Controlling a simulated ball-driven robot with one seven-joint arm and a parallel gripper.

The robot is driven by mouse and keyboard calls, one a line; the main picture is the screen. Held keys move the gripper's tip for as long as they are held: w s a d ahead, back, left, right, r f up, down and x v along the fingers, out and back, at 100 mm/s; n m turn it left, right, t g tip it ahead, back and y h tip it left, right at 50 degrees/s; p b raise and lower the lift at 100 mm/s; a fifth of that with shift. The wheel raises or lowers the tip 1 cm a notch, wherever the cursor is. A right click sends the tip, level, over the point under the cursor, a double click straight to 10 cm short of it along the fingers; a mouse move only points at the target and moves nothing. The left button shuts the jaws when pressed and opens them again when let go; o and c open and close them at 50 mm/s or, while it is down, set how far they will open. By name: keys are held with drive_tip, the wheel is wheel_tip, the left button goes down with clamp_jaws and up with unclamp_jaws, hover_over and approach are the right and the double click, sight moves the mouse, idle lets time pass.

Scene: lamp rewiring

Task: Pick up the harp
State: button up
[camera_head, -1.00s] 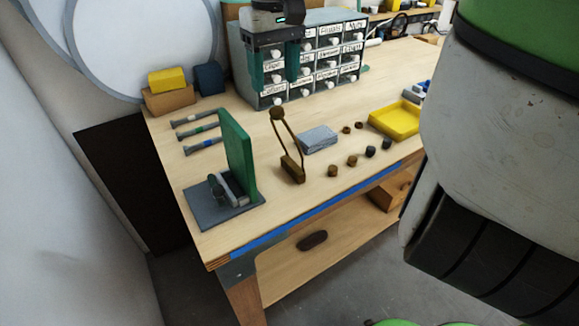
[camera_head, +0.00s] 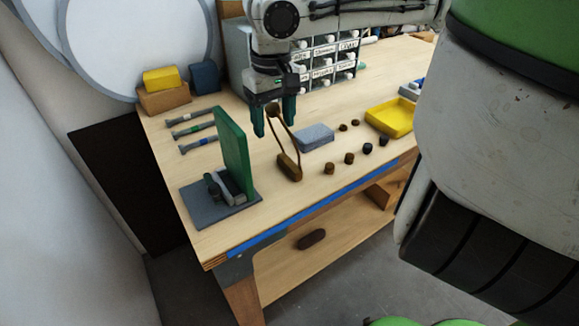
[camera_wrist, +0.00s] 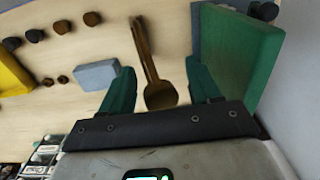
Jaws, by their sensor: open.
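The harp (camera_head: 287,164) is a brown wire loop with a rounded top and a block-like foot, upright on the bench. My gripper (camera_head: 274,128) is open and points down at the harp's top, with one green finger on either side of it in the picture. In the wrist view the harp (camera_wrist: 147,50) runs between the two fingers of my gripper (camera_wrist: 160,68), its rounded top nearest the palm. Gaps show on both sides, so the fingers look apart from it. I cannot tell exactly how far down the fingers reach around the top.
A green upright panel on a grey base (camera_head: 233,150) stands close left of the harp. A grey block (camera_head: 316,137) lies close right. Several small brown and dark knobs and a yellow tray (camera_head: 390,118) are farther right. Labelled drawers (camera_head: 320,65) stand behind.

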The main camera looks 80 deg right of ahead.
drive_tip(key=shift+c, duration=0.3)
clamp_jaws()
idle(1.1)
